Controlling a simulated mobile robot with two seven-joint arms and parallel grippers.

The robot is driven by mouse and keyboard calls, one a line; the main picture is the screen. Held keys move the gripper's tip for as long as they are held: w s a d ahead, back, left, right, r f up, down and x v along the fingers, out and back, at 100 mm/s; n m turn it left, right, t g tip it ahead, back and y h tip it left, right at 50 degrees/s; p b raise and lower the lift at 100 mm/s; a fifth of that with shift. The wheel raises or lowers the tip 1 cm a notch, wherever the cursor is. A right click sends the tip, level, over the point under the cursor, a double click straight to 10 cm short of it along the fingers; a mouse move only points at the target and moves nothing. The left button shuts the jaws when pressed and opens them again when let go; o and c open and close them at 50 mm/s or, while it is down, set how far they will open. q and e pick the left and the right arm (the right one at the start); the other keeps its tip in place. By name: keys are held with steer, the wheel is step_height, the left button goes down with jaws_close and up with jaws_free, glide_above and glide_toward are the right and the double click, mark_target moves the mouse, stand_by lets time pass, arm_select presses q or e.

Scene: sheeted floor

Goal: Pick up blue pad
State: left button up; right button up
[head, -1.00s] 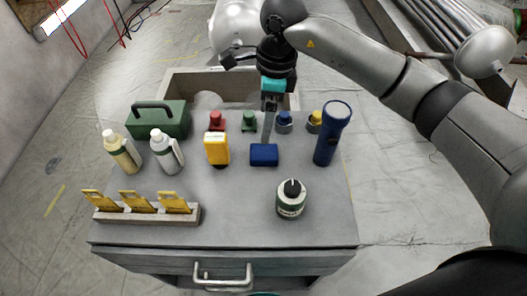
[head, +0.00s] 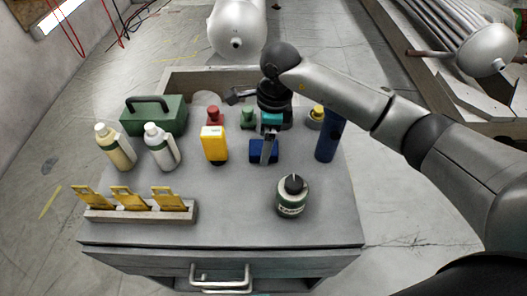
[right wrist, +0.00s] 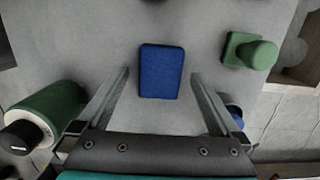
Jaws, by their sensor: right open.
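The blue pad (head: 256,155) lies flat on the grey cabinet top, near its middle. In the head view my right gripper (head: 268,157) is over it and hides part of it. In the right wrist view the blue pad (right wrist: 161,72) lies between the two spread fingers of my right gripper (right wrist: 161,74), with a gap on each side. The right gripper is open and empty; its height above the pad is hard to tell. My left gripper is not in view.
A yellow box (head: 214,145) stands close left of the pad and a dark blue flashlight (head: 329,138) stands to its right. A white and green bottle (head: 292,198) is in front. Small red (head: 214,116) and green (head: 248,117) stamp-like objects stand behind. The front middle is clear.

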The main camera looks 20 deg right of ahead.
steer(key=shift+f, duration=0.45)
steer(key=c, duration=1.4)
